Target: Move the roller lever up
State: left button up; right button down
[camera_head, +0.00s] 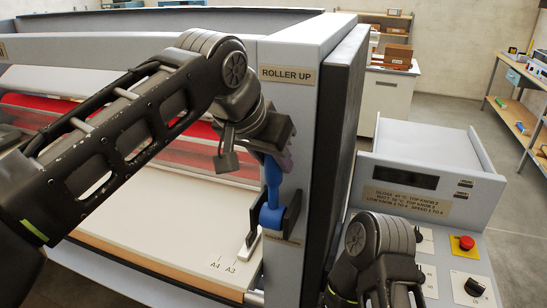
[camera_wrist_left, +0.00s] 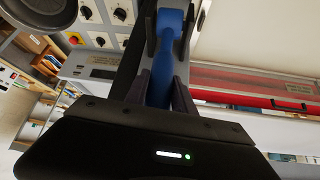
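The blue roller lever (camera_head: 273,185) stands upright in a dark bracket on the laminator's front post, below the "ROLLER UP" label (camera_head: 287,75). My left gripper (camera_head: 273,152) reaches down over the lever's upper end. In the left wrist view, the blue lever (camera_wrist_left: 162,75) runs between the two dark fingers of my left gripper (camera_wrist_left: 163,85). The fingers lie close along both sides of it and look shut on it. The lever's top is partly hidden by the gripper. My right arm shows at the lower right of the head view, but its fingers cannot be seen.
A control box (camera_head: 425,170) with a display, a red button (camera_head: 466,243) and knobs stands right of the post. The laminator's pale feed table (camera_head: 170,215) and red roller (camera_head: 200,135) lie to the left. Shelves and a cabinet stand farther back.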

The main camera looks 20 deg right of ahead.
pick_arm(q)
jog(key=o, duration=0.4)
jog(key=shift+w+d+f, duration=0.1)
jog(key=shift+w, duration=0.05)
jog(key=shift+v, duration=4)
jog(key=shift+f, duration=0.1)
